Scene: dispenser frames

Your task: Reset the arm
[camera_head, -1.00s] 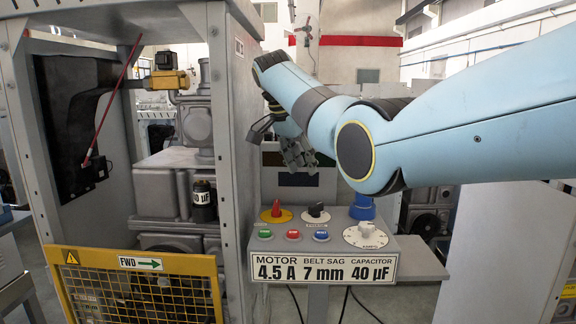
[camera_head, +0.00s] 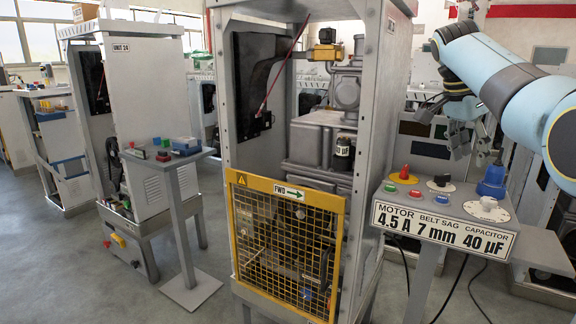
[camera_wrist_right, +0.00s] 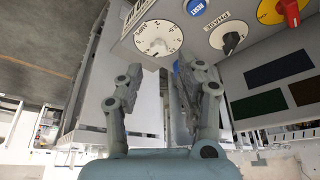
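My right arm comes in from the right in the head view. Its gripper (camera_head: 466,140) hangs above the slanted control panel (camera_head: 440,205), apart from it. In the right wrist view the two fingers of the gripper (camera_wrist_right: 165,78) are spread with nothing held between them. My left gripper is in neither view.
A grey frame with a yellow mesh guard (camera_head: 285,250) stands left of the panel. A blue part (camera_head: 493,181) stands upright at the panel's back right. Further left are a small pedestal table (camera_head: 168,160) and another cabinet (camera_head: 145,115). Open floor lies at the lower left.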

